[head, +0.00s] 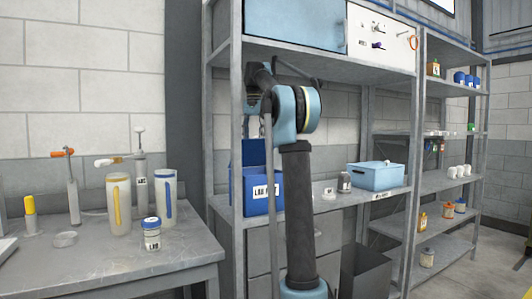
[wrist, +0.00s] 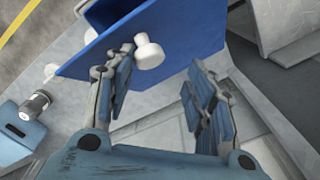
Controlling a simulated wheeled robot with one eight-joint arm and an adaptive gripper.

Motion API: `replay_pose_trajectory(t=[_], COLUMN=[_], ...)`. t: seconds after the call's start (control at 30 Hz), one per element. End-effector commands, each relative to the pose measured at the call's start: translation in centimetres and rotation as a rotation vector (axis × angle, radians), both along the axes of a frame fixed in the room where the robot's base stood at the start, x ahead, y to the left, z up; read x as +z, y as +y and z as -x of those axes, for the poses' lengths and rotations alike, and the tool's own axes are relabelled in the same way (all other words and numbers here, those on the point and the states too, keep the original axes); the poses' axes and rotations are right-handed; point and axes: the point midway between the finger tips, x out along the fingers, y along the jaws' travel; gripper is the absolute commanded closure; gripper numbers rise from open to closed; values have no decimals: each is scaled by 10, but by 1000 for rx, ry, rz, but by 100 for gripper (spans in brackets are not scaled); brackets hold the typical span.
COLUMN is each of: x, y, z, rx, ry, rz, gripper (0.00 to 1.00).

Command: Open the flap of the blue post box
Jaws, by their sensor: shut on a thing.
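The blue post box (head: 262,200) stands on the grey shelf, left of my arm, with a white label on its front. A blue panel (head: 254,152) rises above its front part; I cannot tell if this is the flap. In the wrist view a blue flap or panel (wrist: 95,62) of the box carries a white knob (wrist: 149,53). The left fingertip is against the knob; the right contact is not clear.
A light blue bin (head: 377,177) and a dark jar (head: 344,182) stand on the same shelf to the right. A shelf post (head: 236,130) and a cabinet (head: 295,22) above bound the space. A bench (head: 110,265) with bottles is at left.

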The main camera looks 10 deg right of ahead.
Motion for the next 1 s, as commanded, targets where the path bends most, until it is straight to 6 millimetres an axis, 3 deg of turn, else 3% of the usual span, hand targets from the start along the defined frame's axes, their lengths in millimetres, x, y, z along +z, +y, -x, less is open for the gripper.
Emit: replay_pose_trajectory(t=[0.37, 0.6, 1.0], x=[-28, -57, -101], y=[-12, -20, -27], z=[41, 65, 85], rx=[-1, -1, -1], ry=[2, 2, 2], rz=[-2, -1, -1], gripper=[56, 56, 56])
